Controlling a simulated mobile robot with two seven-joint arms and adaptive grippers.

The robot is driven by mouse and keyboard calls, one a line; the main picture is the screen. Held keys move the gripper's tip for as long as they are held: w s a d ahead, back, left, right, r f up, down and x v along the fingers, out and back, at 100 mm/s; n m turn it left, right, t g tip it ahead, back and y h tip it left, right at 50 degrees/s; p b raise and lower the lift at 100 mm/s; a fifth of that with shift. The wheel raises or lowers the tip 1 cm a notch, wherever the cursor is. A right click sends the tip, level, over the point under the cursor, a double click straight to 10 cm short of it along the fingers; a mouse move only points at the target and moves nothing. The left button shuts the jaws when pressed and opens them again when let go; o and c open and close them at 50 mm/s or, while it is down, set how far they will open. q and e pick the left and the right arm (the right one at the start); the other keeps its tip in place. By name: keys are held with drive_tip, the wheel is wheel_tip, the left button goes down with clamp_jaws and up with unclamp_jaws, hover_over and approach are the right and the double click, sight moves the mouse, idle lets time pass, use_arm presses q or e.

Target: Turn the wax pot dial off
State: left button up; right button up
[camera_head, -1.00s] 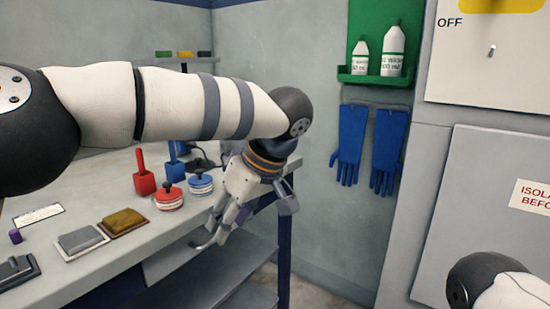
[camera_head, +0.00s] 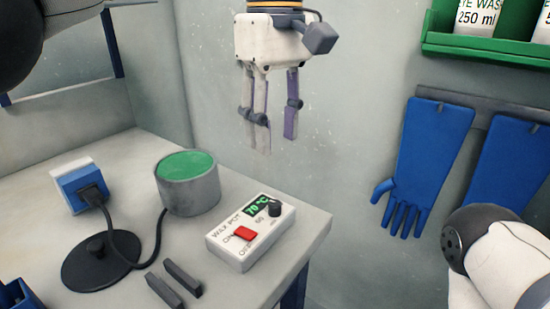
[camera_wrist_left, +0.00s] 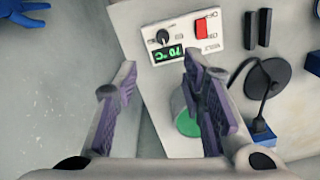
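The wax pot control box (camera_head: 250,246) is a white unit near the bench's right edge. It has a green display reading 70 °C (camera_head: 257,205), a black dial (camera_head: 274,209) and a red ON/OFF switch (camera_head: 245,233). The wax pot (camera_head: 190,195), grey with green wax, stands behind it to the left. My left gripper (camera_head: 274,142) hangs fingers down above and behind the box, open and empty, touching nothing. In the left wrist view its spread fingers (camera_wrist_left: 160,65) frame the near side of the box; the dial (camera_wrist_left: 163,36) lies beyond the fingertips. My right gripper is out of view.
A black disc (camera_head: 95,265) with a cable, a blue-and-white socket block (camera_head: 75,185) with a plug and two dark bars (camera_head: 173,284) lie left of the box. Blue gloves (camera_head: 428,160) and a green bottle shelf (camera_head: 480,45) are on the wall at right.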

sight(275, 203)
use_arm(q)
drive_tip(key=f, duration=0.1)
drive_tip(key=s+f, duration=0.1)
drive_tip(key=f, duration=0.1)
wheel_tip(275, 203, down, 7)
drive_tip(key=shift+f, duration=0.8)
drive_tip(key=shift+w, duration=0.1)
clamp_jaws()
